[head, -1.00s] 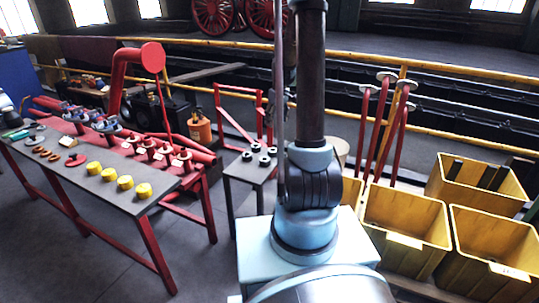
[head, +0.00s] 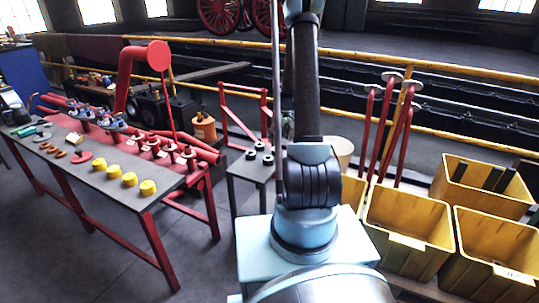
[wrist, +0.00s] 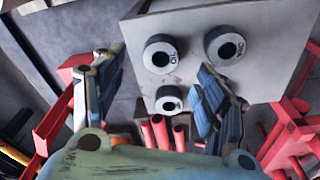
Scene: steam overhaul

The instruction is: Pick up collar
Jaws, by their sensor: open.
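In the head view the collars (head: 250,154) sit on the same table (head: 243,170), left of my arm. My gripper (wrist: 160,68) is open and empty, its two fingers spread on either side of the lettered and lower collars. Its height above them is hard to judge. My arm hides it in the head view.
A long workbench (head: 105,186) at the left carries yellow caps (head: 130,179), red flanged parts and valves. Yellow bins (head: 405,225) stand at the right, near red pipes with round flanges (head: 386,125). A red frame (head: 243,118) rises behind the small table.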

